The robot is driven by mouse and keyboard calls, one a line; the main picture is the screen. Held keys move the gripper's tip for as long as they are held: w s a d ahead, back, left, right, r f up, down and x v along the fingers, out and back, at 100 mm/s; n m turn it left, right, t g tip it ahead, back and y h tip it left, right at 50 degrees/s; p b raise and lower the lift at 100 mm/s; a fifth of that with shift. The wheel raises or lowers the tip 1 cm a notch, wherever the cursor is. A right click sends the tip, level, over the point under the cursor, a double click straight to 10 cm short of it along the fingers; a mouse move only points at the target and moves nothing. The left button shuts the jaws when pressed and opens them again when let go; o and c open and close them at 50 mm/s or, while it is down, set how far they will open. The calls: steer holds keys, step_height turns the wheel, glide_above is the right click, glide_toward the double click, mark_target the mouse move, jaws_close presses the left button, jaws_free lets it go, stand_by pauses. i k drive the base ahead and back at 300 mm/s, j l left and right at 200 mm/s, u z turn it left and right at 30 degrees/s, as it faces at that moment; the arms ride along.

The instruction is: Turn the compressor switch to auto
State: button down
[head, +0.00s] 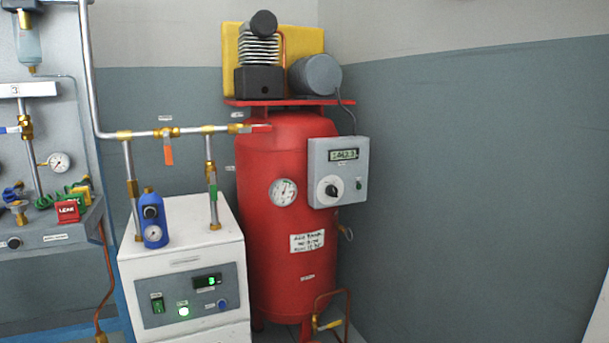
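The compressor is a red upright tank (262,225) with a black finned pump (258,60) and a grey motor (315,75) on top. A grey control box (350,150) is fixed to the tank's upper right side. On its front is a round rotary switch (328,190) with a black knob on a pale dial. The markings around the knob are too small to read, so its setting cannot be told. My gripper is not in view.
A white dryer cabinet (185,245) with pipes on top stands left of the tank. A grey bench (50,237) with a red tag is at far left. The wall right of the tank is bare.

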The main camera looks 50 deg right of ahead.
mark_target(331, 190)
steer(key=z, duration=1.95)
